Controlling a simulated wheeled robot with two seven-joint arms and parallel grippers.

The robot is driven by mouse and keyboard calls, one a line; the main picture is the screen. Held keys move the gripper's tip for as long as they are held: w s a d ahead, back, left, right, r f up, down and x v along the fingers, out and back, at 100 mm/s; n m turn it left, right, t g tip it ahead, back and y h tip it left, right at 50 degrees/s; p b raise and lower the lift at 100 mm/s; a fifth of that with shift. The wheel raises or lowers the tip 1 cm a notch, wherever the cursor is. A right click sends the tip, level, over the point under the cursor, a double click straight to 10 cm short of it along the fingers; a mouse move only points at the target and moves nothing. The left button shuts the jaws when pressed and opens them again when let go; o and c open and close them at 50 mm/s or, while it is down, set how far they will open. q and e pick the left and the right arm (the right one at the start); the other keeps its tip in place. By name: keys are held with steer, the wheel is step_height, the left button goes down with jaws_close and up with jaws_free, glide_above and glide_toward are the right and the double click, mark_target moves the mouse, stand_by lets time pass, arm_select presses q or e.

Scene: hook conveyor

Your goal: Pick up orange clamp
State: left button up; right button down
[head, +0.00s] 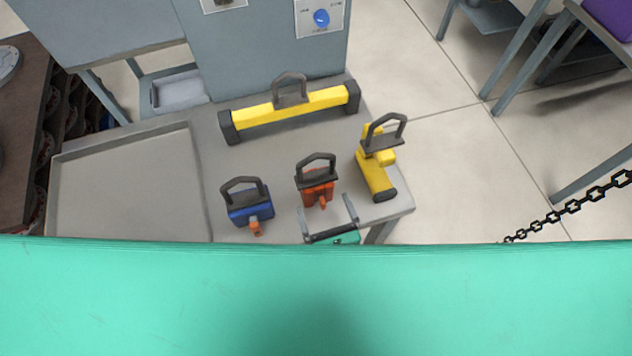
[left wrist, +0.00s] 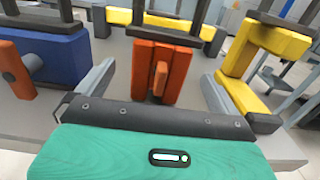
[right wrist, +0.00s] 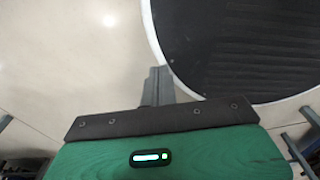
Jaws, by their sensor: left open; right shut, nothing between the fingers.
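The orange clamp (head: 317,188) stands on the grey table with a dark grey handle on top. My left gripper (head: 330,212) is open just in front of it, with its two fingers spread to either side. In the left wrist view the orange clamp (left wrist: 161,72) sits upright between and beyond the fingers of my left gripper (left wrist: 155,85); I cannot tell whether they touch it. My right gripper (right wrist: 158,82) is shut and empty, away from the table, above the floor. It does not show in the head view.
A blue clamp (head: 250,208) stands left of the orange one, and a yellow tool (head: 377,178) stands to its right. A long yellow bar with black ends (head: 305,104) lies behind. A shallow grey tray (head: 130,190) is empty at left. A chain (head: 575,208) hangs at right.

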mark_target(321, 196)
arm_select(q)
steer(key=x, duration=0.4)
steer(key=shift+w, duration=0.3)
steer(key=shift+w+a, duration=0.1)
steer(key=shift+w, duration=0.1)
steer(key=c, duration=1.8)
steer(key=shift+r, duration=0.1)
steer(key=shift+c, duration=1.1)
arm_select(e)
steer(key=shift+d+f, duration=0.2)
steer(key=shift+d, duration=0.2)
arm_select(q)
steer(key=shift+r, duration=0.1)
arm_select(e)
steer(key=shift+a+r, duration=0.1)
